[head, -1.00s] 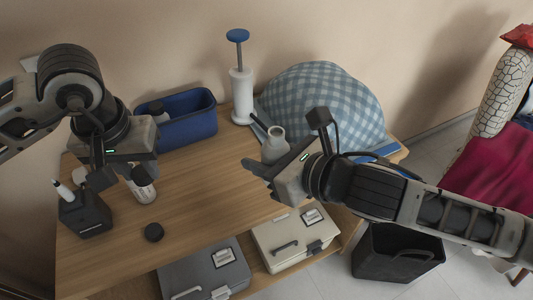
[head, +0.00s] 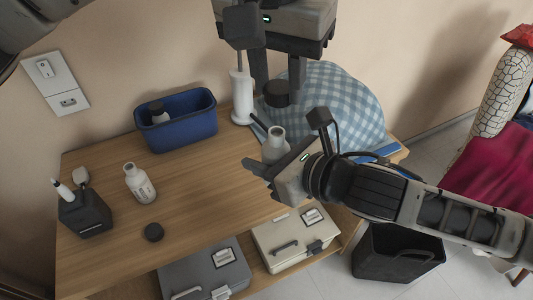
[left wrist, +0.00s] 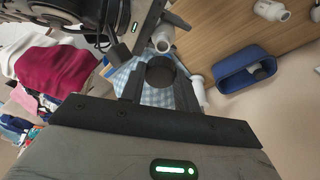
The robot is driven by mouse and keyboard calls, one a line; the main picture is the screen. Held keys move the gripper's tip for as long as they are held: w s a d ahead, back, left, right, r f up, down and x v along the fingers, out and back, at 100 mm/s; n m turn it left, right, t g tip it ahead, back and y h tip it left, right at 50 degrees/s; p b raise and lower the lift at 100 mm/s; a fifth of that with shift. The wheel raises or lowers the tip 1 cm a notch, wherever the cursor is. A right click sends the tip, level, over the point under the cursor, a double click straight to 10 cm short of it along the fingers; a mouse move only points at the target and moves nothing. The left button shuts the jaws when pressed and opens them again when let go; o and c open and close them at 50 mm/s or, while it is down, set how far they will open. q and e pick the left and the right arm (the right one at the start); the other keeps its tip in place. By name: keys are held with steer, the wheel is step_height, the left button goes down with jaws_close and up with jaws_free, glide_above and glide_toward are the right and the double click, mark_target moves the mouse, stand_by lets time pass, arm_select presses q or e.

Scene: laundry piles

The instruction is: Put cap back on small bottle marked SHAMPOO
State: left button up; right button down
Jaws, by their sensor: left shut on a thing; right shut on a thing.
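My left gripper (head: 278,90) is shut on a black cap (head: 277,95). The cap is above and apart from an open grey-white bottle (head: 275,145). My right gripper (head: 266,165) is shut on this bottle, hiding its lower part and any label. The left wrist view shows the cap (left wrist: 160,74) between the fingers and the bottle's open mouth (left wrist: 163,40) beyond it. Another uncapped white bottle (head: 139,184) stands on the table at left; its label is too small to read. A second black cap (head: 153,232) lies on the table near it.
A blue bin (head: 185,133) holds a dark-capped bottle (head: 158,112). A black holder (head: 86,214) stands at left. The table's middle (head: 205,185) is clear.

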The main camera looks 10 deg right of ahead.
mark_target(277, 132)
stand_by(0.3)
arm_select(q)
steer(key=shift+f, duration=2.05)
steer(key=shift+f, duration=0.85)
steer(key=shift+f, duration=0.6)
steer(key=m, duration=0.3)
steer(key=m+g, duration=0.1)
steer(key=m, duration=0.2)
steer(key=shift+a+h, duration=0.1)
steer(key=shift+h, duration=0.2)
steer(key=o, duration=0.9)
